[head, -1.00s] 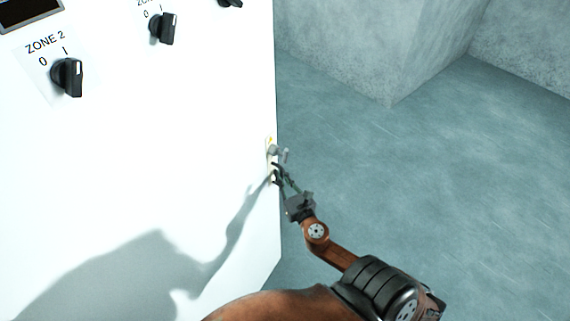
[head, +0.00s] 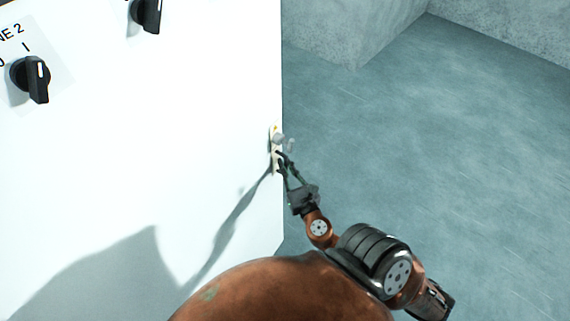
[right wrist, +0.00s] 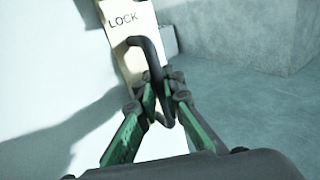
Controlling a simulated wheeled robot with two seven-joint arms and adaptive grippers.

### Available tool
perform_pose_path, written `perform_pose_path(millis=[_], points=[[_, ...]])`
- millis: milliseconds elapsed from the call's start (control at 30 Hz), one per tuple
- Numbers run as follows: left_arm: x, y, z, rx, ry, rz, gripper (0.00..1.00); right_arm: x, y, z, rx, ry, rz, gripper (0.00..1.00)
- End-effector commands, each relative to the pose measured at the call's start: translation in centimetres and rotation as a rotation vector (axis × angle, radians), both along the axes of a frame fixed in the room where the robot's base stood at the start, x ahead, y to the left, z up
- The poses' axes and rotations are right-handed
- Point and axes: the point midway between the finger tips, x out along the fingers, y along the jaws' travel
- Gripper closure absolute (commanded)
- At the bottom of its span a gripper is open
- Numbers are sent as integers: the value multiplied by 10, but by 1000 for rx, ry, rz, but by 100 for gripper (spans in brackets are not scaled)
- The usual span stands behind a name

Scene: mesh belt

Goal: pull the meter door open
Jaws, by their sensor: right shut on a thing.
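The white door panel (head: 130,165) fills the left of the head view, its right edge upright near the middle. A pale plate (head: 273,133) sits near that edge; in the right wrist view the plate (right wrist: 128,22) reads LOCK. A dark curved handle (right wrist: 152,62) stands out from the plate. My right gripper (head: 283,165) is at the plate in the head view. In the right wrist view my right gripper (right wrist: 160,98) is shut on the handle, fingers on both sides of its bar. My left gripper is not in view.
Black rotary switches (head: 32,78) with zone labels stick out of the panel at upper left. A grey concrete wall (head: 350,30) stands at the back. The grey floor (head: 430,150) to the right of the panel is clear.

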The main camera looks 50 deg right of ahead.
Motion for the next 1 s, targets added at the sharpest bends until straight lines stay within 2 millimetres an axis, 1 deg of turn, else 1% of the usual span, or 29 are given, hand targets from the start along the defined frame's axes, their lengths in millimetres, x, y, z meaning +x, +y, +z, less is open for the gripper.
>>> perform_pose_path(millis=[67,100,200,433,567,667,900,1000], points=[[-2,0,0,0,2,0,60,1,3,-2,3,3,7,100],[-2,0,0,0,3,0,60,1,3,-2,3,3,7,89],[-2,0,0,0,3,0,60,1,2,-2,3,3,5,84],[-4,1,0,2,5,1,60,0,1,-1,2,1,2,84],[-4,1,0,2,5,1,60,-7,3,-2,2,2,1,84],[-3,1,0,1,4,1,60,-20,9,-2,3,5,0,84],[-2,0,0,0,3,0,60,-66,31,-2,0,8,0,84],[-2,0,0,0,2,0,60,-82,40,-2,2,7,3,84]])
